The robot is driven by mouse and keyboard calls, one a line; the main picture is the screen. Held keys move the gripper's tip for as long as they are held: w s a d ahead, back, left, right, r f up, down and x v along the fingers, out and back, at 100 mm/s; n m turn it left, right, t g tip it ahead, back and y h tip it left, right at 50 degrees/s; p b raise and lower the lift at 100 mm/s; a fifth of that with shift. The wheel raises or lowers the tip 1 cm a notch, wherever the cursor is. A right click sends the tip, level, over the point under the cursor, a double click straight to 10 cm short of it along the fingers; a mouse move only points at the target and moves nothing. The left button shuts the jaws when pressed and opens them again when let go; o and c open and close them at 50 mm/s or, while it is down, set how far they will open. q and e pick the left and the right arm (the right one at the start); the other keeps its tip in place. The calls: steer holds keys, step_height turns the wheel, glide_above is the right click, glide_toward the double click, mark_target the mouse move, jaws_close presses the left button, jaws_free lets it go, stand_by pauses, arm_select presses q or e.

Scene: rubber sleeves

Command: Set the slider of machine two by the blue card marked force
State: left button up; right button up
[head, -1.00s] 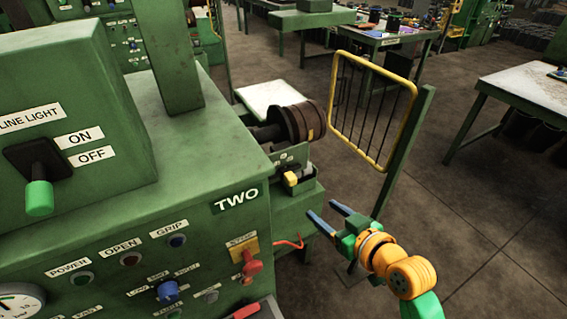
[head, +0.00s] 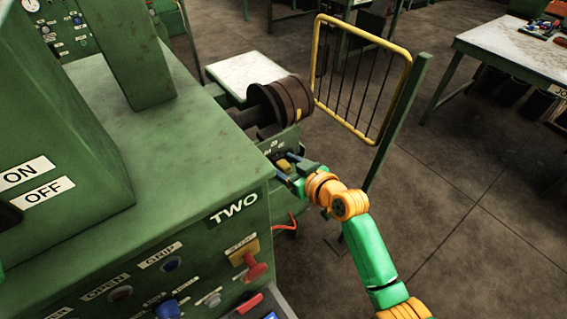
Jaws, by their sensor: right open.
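Machine two (head: 200,165) is the green machine with the TWO label on its corner. Its slider has a small yellow knob (head: 284,166) on a dark rail, low on the side below the brown roller. My right gripper (head: 285,160) is open, its dark fingertips at the yellow knob. One finger appears on each side of it; whether they touch it I cannot tell. The gripper partly hides the rail and its scale marks. A blue card marked force cannot be made out. My left gripper is not in view.
The brown roller (head: 293,97) juts out just above the slider. A yellow barred guard (head: 362,75) on a green post stands right of it. The red stop knob (head: 254,270) sits on the front panel below. Open floor lies to the right.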

steer(key=shift+s, duration=0.1)
steer(key=shift+d+r, duration=0.1)
steer(key=shift+c, duration=1.3)
jaws_close()
